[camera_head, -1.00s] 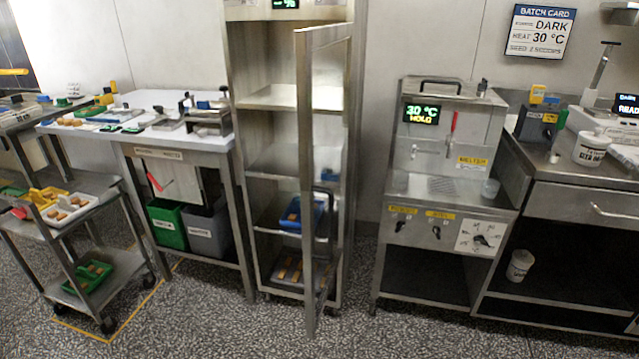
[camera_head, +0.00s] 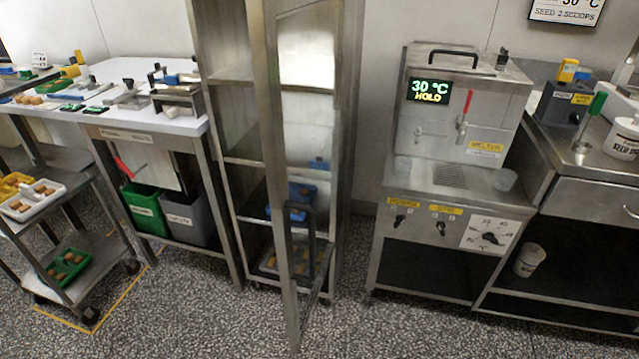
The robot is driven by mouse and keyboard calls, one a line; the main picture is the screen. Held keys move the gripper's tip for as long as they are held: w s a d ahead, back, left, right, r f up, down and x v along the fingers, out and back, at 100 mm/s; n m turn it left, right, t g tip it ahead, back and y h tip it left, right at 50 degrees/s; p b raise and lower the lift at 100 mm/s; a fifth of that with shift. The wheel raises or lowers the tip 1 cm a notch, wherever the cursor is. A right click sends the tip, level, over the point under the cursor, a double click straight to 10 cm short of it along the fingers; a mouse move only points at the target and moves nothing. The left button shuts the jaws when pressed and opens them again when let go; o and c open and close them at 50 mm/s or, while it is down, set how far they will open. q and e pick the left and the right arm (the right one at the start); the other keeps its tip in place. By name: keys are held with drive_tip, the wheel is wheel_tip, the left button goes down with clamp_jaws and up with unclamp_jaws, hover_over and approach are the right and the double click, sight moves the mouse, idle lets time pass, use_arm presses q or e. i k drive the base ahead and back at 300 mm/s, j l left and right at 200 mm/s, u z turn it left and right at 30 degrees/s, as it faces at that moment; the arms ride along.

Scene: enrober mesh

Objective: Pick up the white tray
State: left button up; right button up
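The white tray (camera_head: 14,209) lies on the upper shelf of the metal cart at the far left. It holds several brown pieces, and its left end is close to the picture's edge. A yellow tray (camera_head: 10,184) sits right behind it on the same shelf. Neither of my grippers shows in the head view.
A green tray (camera_head: 66,268) with brown pieces lies on the cart's lower shelf. A tall metal cabinet with an open door (camera_head: 284,200) stands at the middle. The melter (camera_head: 455,120) stands right of it. The speckled floor (camera_head: 190,310) in front is clear.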

sight(30, 201)
drive_tip(key=u, duration=1.65)
drive_tip(key=i+j+z, duration=0.1)
drive_tip(key=z, duration=0.35)
drive_tip(key=i+j+z, duration=0.15)
drive_tip(key=z, duration=0.3)
drive_tip(key=i+j+z, duration=0.1)
drive_tip(key=z, duration=0.3)
drive_tip(key=i+j+z, duration=0.25)
drive_tip(key=j, duration=0.45)
drive_tip(key=j+z, duration=0.25)
drive_tip(key=j, duration=0.45)
drive_tip(key=j+z, duration=0.25)
drive_tip(key=j, duration=0.5)
drive_tip(key=i, duration=0.05)
